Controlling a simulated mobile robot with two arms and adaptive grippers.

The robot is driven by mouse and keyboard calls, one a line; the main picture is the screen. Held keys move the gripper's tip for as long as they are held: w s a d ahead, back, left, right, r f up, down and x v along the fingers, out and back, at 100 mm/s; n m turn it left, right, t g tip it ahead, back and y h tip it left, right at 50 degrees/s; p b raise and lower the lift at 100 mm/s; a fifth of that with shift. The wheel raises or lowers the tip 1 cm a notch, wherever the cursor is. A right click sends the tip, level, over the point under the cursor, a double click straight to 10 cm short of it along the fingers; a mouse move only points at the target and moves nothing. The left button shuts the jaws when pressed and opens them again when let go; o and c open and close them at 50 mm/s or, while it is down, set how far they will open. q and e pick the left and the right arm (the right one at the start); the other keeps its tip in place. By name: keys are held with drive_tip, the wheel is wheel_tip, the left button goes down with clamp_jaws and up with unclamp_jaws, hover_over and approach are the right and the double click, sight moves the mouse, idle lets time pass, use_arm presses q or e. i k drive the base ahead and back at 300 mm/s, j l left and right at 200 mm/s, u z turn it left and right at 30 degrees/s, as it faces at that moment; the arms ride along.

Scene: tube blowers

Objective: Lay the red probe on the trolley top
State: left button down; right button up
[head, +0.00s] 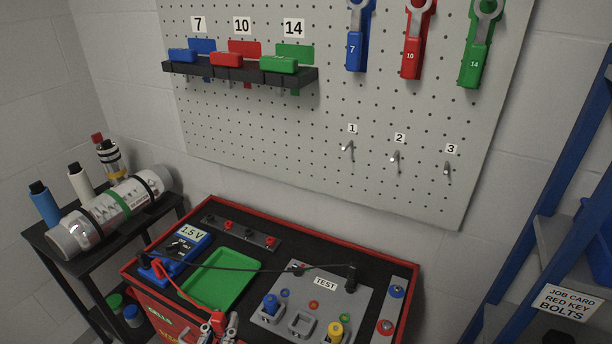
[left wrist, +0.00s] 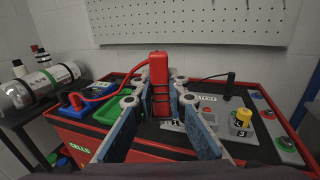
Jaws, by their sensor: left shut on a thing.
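The red probe (head: 218,322) shows at the bottom edge of the head view, in my left gripper (head: 219,336). In the left wrist view the probe (left wrist: 159,72) stands upright between the two fingers, and the gripper is shut on it. A red lead (head: 186,296) runs from the probe to the blue meter (head: 184,246), which reads 1.5 V. The probe is held over the front part of the trolley top (head: 316,252), a black surface with a red rim. Its lower tip is hidden. My right gripper is not in view.
A green tray (head: 222,279) lies right of the meter. The grey TEST board (head: 318,300) carries blue and yellow parts and a black probe (head: 351,278) with a black lead. A strip with red knobs (head: 240,233) lies at the back. Bare black surface shows between strip and board.

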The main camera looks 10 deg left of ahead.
sight(193, 272)
drive_tip(key=j+z, duration=0.35)
drive_tip(key=j, duration=0.35)
drive_tip(key=j+z, duration=0.35)
drive_tip(key=j, duration=0.3)
drive_tip(key=k+j+z, duration=0.15)
drive_tip(key=j+z, duration=0.2)
drive_tip(key=j, duration=0.3)
